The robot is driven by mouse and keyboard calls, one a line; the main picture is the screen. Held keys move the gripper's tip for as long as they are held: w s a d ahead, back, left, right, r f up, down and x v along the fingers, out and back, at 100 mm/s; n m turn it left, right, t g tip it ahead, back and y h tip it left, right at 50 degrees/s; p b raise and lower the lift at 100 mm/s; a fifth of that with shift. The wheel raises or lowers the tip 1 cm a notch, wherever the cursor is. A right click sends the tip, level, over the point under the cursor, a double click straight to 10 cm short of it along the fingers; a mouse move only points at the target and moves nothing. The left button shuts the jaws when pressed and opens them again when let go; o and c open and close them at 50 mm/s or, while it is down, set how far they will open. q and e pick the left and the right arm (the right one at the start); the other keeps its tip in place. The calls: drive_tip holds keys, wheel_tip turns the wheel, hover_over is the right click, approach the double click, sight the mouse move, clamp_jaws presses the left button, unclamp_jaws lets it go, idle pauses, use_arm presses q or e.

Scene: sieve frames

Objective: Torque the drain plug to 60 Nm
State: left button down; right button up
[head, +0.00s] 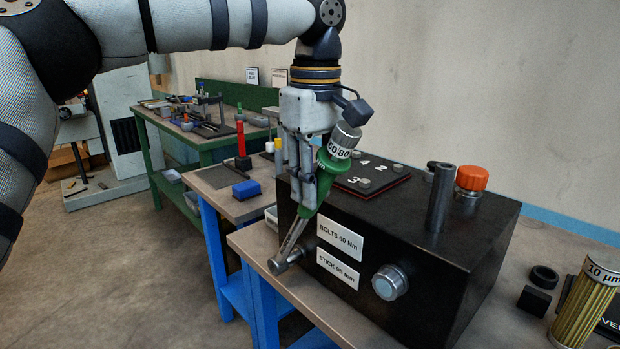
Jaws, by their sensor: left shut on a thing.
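My left gripper (307,200) is shut on the green grip of a torque wrench (322,172). The wrench is tilted, its silver scale end with "60 80" up and right, its metal shaft down and left. Its head (284,262) is by the lower left of the black gearbox-like block (440,290); I cannot tell whether it sits on a plug. No drain plug shows clearly; it may be hidden by the head. A round silver fitting with a pale blue face (390,282) is on the block's front. My right gripper is not in view.
Labels on the block (340,240) read "BOLTS 60 Nm" and "STICK 95 mm". An upright dark tube (440,198) and an orange cap (471,178) stand on top. A filter (585,308) is at right. A bench with a blue block (246,189) stands behind.

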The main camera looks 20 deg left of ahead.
use_arm(q)
drive_tip(key=shift+s+d+y, duration=0.2)
drive_tip(key=shift+d+y, duration=0.1)
drive_tip(key=shift+d, duration=0.05)
idle(0.3)
drive_tip(key=shift+s+d+f+t+y, duration=0.3)
drive_tip(key=shift+d+f+y, duration=0.15)
drive_tip(key=shift+d, duration=0.3)
drive_tip(key=shift+d+f, duration=0.15)
drive_tip(key=shift+s+d+f+y, duration=0.35)
drive_tip(key=shift+d+f, duration=0.15)
drive_tip(key=shift+d, duration=0.15)
idle(0.3)
drive_tip(key=shift+d+f, duration=0.15)
drive_tip(key=shift+s+d+f+t+y, duration=0.3)
drive_tip(key=shift+d+f+t+y, duration=0.1)
drive_tip(key=shift+d+f+y, duration=0.15)
idle(0.3)
drive_tip(key=shift+d+f, duration=0.1)
drive_tip(key=shift+d, duration=0.05)
drive_tip(key=shift+s+d+f+y, duration=0.25)
drive_tip(key=shift+d+f+y, duration=0.25)
drive_tip(key=shift+f, duration=0.1)
drive_tip(key=shift+r, duration=0.1)
idle(0.3)
